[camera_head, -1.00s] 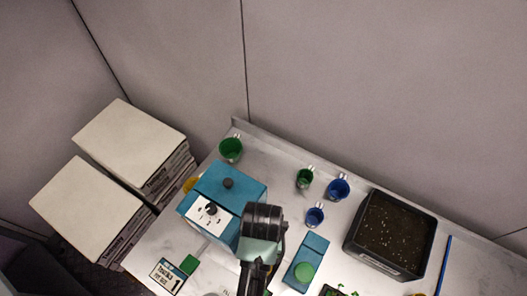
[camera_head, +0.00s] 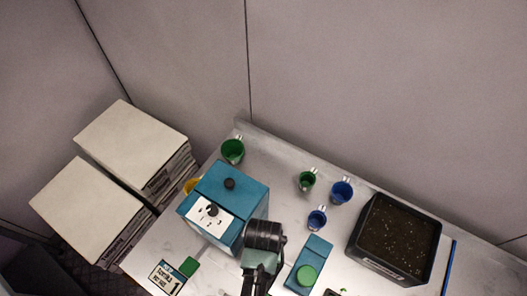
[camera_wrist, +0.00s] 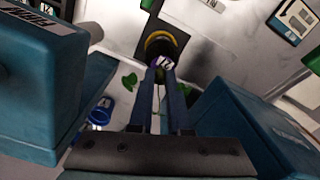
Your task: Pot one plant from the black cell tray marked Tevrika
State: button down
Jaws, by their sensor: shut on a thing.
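In the wrist view my gripper (camera_wrist: 167,68) is shut, its fingers close together. Green leaves (camera_wrist: 130,81) show beside the fingers, on what looks like a small plant held at the tips; the fingers hide most of it. A purple and white patch also shows at the tips. Just beyond them is a dark round opening with a yellow rim (camera_wrist: 178,44), apparently a pot; I cannot tell whether the plant is inside it. In the head view my arm hides the gripper. The black cell tray (camera_head: 332,293) barely shows at the bottom edge, its marking unreadable.
A teal box with a dial (camera_head: 238,190) stands left of my arm, a teal block with a green button (camera_head: 318,251) right. Green (camera_head: 232,152) and blue (camera_head: 341,192) cups stand behind. A soil-filled black bin (camera_head: 396,235) is at right.

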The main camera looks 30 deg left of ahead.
jog(key=shift+f+b, duration=1.05)
jog(key=shift+f, duration=0.85)
jog(key=c, duration=1.2)
grip_release()
jog(key=shift+o, duration=0.2)
jog(key=shift+r, duration=0.15)
jog(key=shift+r+p, duration=1.85)
jog(key=shift+p, duration=0.15)
